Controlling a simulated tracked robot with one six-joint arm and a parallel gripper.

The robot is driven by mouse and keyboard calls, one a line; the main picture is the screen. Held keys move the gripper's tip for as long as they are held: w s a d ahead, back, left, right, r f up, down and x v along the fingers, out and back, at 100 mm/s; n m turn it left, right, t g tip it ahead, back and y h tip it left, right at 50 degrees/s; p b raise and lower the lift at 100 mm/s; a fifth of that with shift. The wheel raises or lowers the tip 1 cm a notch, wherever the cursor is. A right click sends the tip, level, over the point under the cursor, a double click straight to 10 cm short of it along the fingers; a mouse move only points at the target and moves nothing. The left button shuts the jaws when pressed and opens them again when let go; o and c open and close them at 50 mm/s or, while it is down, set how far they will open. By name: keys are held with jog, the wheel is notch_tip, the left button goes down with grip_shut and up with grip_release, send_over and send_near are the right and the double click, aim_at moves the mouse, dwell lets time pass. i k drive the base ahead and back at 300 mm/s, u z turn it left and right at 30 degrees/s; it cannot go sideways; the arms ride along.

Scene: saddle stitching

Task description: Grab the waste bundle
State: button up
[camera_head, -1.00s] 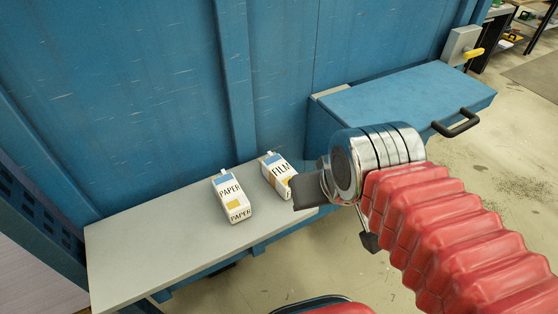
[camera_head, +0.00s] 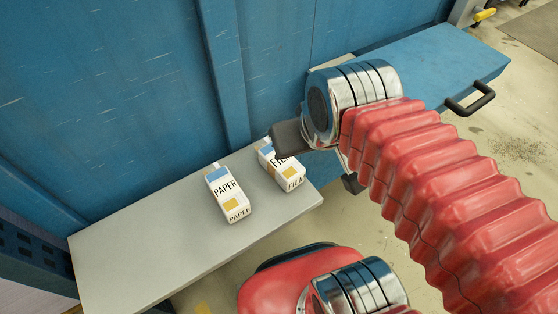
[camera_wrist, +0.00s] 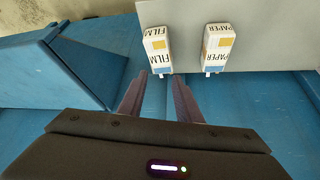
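Two small white cartons with blue and yellow patches stand on a grey shelf: one marked PAPER (camera_head: 228,194), one marked FILM (camera_head: 284,172). Nothing in view is labelled as waste, so I cannot tell which is the waste bundle. In the head view my gripper (camera_head: 291,137) overlaps the top of the FILM carton, hiding part of its label. In the wrist view my gripper (camera_wrist: 159,80) is open, its two fingers apart with nothing between them. The FILM carton (camera_wrist: 157,48) lies just beyond the fingertips, with the PAPER carton (camera_wrist: 218,46) to its right.
The grey shelf (camera_head: 140,243) runs along a blue panel wall (camera_head: 110,90). A blue cabinet (camera_head: 430,75) with a black handle (camera_head: 470,99) stands at the right. Bare floor (camera_head: 500,150) lies in front of it. The shelf's left part is clear.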

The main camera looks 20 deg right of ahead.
aim_at(288, 173)
jog(key=u, duration=0.45)
jog(key=k, duration=0.65)
jog(key=u, duration=1.05)
jog(key=k, duration=0.75)
jog(key=u, duration=0.3)
jog(key=i, duration=0.75)
jog(key=z, duration=0.05)
